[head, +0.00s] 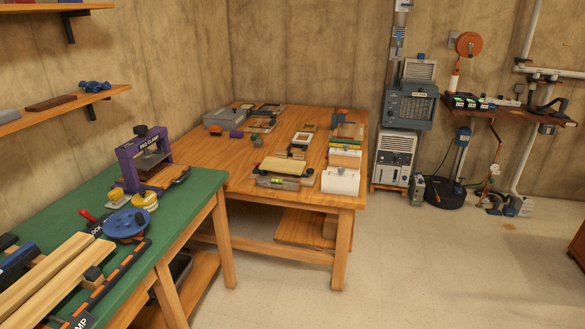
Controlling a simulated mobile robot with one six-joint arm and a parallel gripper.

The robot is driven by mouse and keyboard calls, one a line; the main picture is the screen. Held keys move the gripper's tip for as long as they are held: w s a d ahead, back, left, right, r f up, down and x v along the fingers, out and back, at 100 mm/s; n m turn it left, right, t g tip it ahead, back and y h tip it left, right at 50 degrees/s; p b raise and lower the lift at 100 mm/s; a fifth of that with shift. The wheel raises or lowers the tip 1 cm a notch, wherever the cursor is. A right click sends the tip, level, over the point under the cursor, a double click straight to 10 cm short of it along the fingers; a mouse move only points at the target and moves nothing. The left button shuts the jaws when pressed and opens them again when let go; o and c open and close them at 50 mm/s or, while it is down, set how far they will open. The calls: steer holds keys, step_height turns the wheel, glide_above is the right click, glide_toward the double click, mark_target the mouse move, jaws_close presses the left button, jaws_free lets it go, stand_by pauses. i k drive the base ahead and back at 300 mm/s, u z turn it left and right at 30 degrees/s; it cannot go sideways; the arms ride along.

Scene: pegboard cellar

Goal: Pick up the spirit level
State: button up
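What looks like the spirit level (277,182) lies near the front edge of the wooden table (215,160). It is a pale bar with a small green-yellow patch that looks like a vial. It lies directly in front of a tan block or board (285,166), and I cannot tell whether they touch.
A green-topped bench (190,196) at left holds a purple clamp (131,165), a blue round tool (126,224) and long wooden bars (45,272). Several frames and blocks crowd the wooden table. Grey machines (408,105) stand at the back. The floor (400,270) at right is clear.

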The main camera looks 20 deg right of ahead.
mark_target(263, 182)
steer(key=k, duration=0.85)
steer(key=z, duration=0.4)
steer(key=i, duration=0.65)
steer(key=z, duration=0.45)
steer(key=i, duration=1.5)
steer(key=u, duration=0.55)
steer(key=i, duration=0.45)
steer(key=u, duration=0.3)
